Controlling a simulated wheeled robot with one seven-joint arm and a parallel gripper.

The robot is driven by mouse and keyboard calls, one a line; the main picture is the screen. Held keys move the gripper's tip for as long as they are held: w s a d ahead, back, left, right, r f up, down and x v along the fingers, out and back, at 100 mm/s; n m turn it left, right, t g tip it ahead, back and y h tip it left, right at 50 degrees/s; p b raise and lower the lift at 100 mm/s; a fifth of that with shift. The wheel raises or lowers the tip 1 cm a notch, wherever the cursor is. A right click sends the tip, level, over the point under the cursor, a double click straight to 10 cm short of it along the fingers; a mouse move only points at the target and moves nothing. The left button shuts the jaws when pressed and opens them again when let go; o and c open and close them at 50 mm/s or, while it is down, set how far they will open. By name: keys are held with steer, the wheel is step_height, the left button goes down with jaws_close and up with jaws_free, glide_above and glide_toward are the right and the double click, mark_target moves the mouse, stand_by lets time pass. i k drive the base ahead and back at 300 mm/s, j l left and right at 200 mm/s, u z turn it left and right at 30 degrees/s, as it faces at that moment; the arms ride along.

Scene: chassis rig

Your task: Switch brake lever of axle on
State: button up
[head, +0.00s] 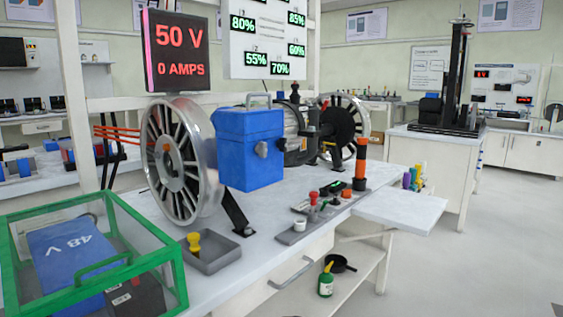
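The axle rig stands on the white bench (285,262). It has a large spoked metal wheel (172,165) at the left and a second spoked wheel (353,104) behind at the right. A motor-like unit (283,118) sits between them, partly hidden by a blue box (250,150). My gripper is not in view.
Small knobs and switches (320,205) sit along the bench's front edge. A green-framed clear case (160,265) holds a blue 48 V battery (72,255). A display (175,50) reads 50 V, 0 AMPS. Floor at right is clear.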

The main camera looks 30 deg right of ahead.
mark_target(326, 102)
steer(key=i+l, duration=0.1)
steer(key=l, duration=1.05)
steer(key=i+l, duration=0.1)
steer(key=l, duration=1.1)
steer(key=i+l, duration=0.15)
steer(key=l, duration=1)
steer(key=i+l, duration=0.1)
steer(key=l, duration=1.1)
steer(key=j+u, duration=0.05)
